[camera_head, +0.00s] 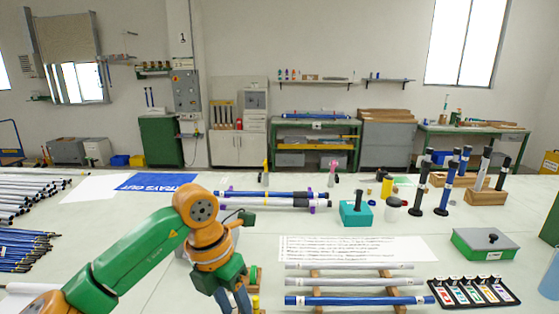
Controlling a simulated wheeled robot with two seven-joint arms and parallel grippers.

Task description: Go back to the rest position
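My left arm (130,262), green and orange, comes in from the lower left and bends down at an orange elbow-like joint. My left gripper (236,302) hangs at the bottom edge of the view, pointing down, and its tips are partly cut off. I cannot tell whether it is open or holds anything. My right gripper is not in view. Just right of the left gripper, rods lie on a wooden rack, including a blue rod (360,300) at the front and a grey rod (350,282) behind it.
The white table (400,222) holds rods at the left, blue rods (265,194) on purple supports, a teal block (356,214), upright rods on stands (443,187), a green box (483,243) and a marker tray (474,291). A printed sheet (350,247) lies mid-table.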

